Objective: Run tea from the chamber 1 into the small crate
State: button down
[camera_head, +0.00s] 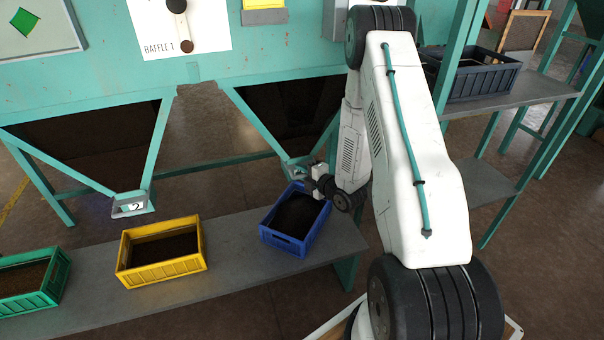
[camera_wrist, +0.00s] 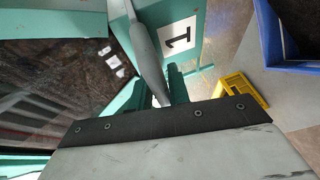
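The chamber 1 outlet (camera_head: 296,168) hangs under the teal hopper, and its "1" label (camera_wrist: 178,42) shows in the wrist view. A grey lever-like bar (camera_wrist: 146,55) runs beside that label. My gripper (camera_head: 318,182) is at this outlet, above the blue crate; its fingers are too small and hidden to tell open from shut. The blue crate (camera_head: 272,238) stands on the bench below, with a dark inside; its wall also shows in the wrist view (camera_wrist: 272,45). I cannot tell whether tea is falling. No crate is marked as small.
A yellow crate (camera_head: 165,268) and a green crate (camera_head: 45,290) with brown contents stand farther left on the grey bench (camera_head: 230,262). Outlet 2 (camera_head: 132,205) hangs above the bench. A dark crate (camera_head: 478,85) sits on the right shelf. A "BAFFLE 1" panel (camera_head: 150,22) is above.

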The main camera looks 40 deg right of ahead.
jog(key=s, duration=0.2)
jog(key=shift+s+a+f, duration=0.3)
jog(key=shift+a, duration=0.1)
jog(key=c, duration=1.5)
grip_release()
jog(key=shift+o, duration=0.2)
jog(key=shift+w, duration=0.1)
jog(key=shift+r, duration=0.1)
jog(key=v, duration=0.7)
jog(key=shift+s, duration=0.4)
